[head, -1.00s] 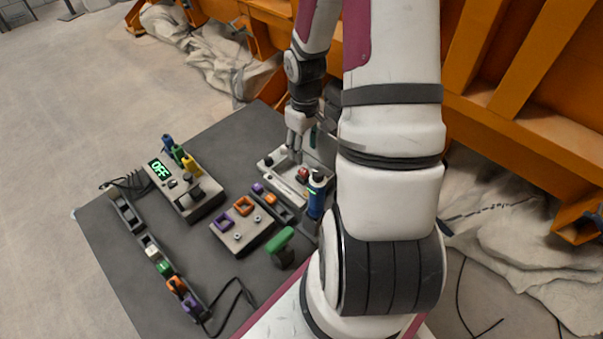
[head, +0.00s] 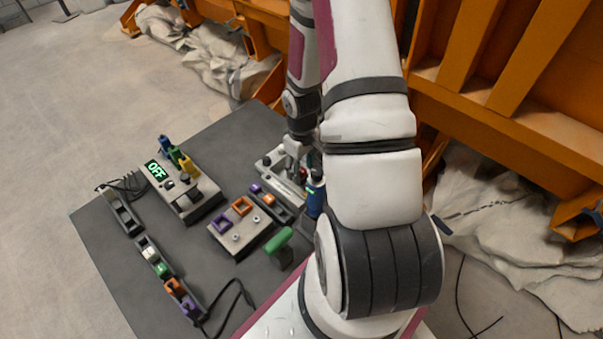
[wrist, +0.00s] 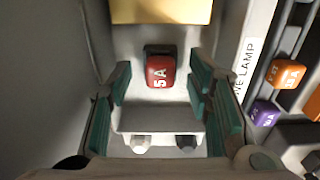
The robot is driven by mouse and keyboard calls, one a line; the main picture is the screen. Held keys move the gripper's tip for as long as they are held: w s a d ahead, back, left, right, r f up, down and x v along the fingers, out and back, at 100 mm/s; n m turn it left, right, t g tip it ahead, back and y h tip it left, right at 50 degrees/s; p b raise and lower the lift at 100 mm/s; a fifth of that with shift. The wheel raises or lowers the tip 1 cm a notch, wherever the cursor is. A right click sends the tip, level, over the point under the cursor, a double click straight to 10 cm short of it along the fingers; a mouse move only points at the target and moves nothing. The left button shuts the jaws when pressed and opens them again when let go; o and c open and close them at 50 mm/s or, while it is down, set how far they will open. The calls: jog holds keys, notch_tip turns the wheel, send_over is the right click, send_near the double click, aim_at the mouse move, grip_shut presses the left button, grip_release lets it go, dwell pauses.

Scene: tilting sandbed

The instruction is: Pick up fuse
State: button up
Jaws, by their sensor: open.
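A red fuse marked 5A (wrist: 160,72) sits in a light grey holder, in the upper middle of the wrist view. My gripper (wrist: 160,90) is open, with its green-padded fingers apart on the left and right of the picture and the fuse showing between their tips. Nothing is held. In the head view my gripper (head: 294,170) is low over the grey device at the back of the table. The fuse is largely hidden there by my arm.
Orange (wrist: 285,73) and purple (wrist: 264,113) fuses sit to the right, beyond a labelled strip (wrist: 250,60). A box with an OFF display (head: 182,190), a fuse block (head: 240,232), a green-handled tool (head: 281,243) and a blue cylinder (head: 315,195) stand on the dark table (head: 110,265).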

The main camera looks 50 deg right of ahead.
aim_at(301, 171)
grip_shut()
jog(key=shift+r, duration=0.1)
notch_tip(301, 171, up, 9)
jog(key=shift+f+p, duration=0.1)
jog(key=shift+p, duration=0.25)
jog(key=s+a+f+p, duration=0.1)
jog(key=s+a+p, duration=0.1)
jog(key=a+p, duration=0.2)
jog(key=s+a+f+p, duration=0.1)
jog(key=s+a+p, duration=0.2)
jog(key=a+p, duration=0.2)
jog(key=shift+s+a, duration=0.25)
jog(key=shift+a, duration=1.65)
